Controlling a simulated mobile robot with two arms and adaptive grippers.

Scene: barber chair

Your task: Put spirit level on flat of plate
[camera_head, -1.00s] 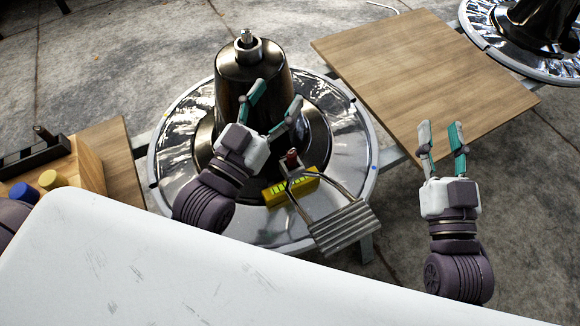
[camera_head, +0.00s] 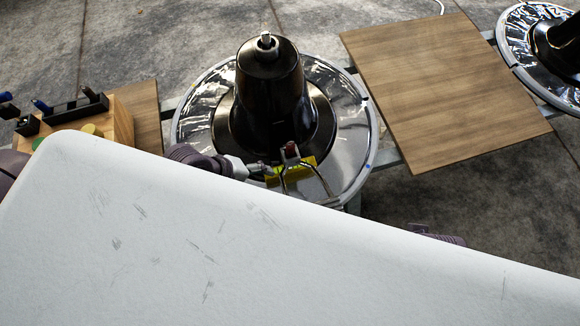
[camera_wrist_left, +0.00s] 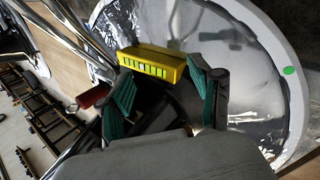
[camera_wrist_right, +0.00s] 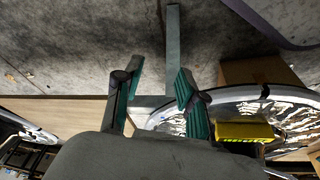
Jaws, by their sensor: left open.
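The yellow spirit level (camera_head: 307,162) is at the front of the shiny round plate (camera_head: 352,125), partly behind the metal footrest frame. I cannot tell whether it lies flat on the plate. My left gripper (camera_head: 262,168) is low beside its left end, partly hidden by my white body. In the left wrist view, the level (camera_wrist_left: 150,62) shows just beyond and between the spread fingertips (camera_wrist_left: 160,80), not visibly clamped. My right gripper (camera_wrist_right: 155,85) is open and empty; the head view hides it. The right wrist view shows the level (camera_wrist_right: 245,131) at right, behind a finger.
The dark chair column (camera_head: 268,95) rises from the plate. The footrest frame (camera_head: 318,185) with a red-tipped part (camera_head: 291,149) stands close to the level. A bare wooden board (camera_head: 440,85) is at right. A wooden holder with tools (camera_head: 118,122) is at left.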

